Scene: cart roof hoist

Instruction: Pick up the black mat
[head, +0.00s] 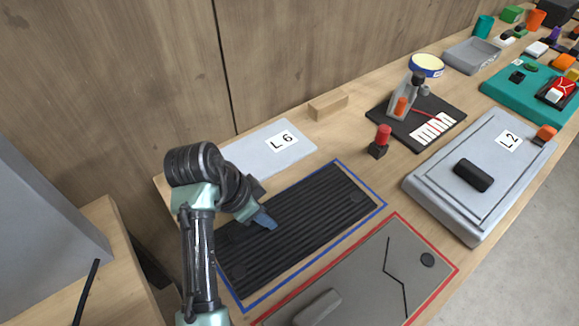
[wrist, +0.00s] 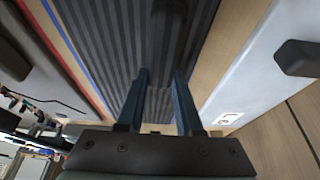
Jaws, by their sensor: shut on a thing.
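The black mat (head: 315,205) is a dark ribbed rectangle lying on the wooden bench inside a blue outline. In the wrist view the ribbed mat (wrist: 105,35) fills the upper middle. My gripper (head: 268,222) is low over the middle of the mat, its blue fingers pointing down to it. In the wrist view my gripper (wrist: 163,78) has its two fingers either side of a dark upright part on the mat, and is shut on it. The exact contact is hard to see. The mat looks flat on the bench.
A grey panel (head: 350,275) with a red outline lies in front of the mat. A pale plate labelled L 6 (head: 260,155) lies behind it. A wooden block (head: 328,106), a red-topped post (head: 382,138) and a grey L2 lid (head: 470,200) stand further right.

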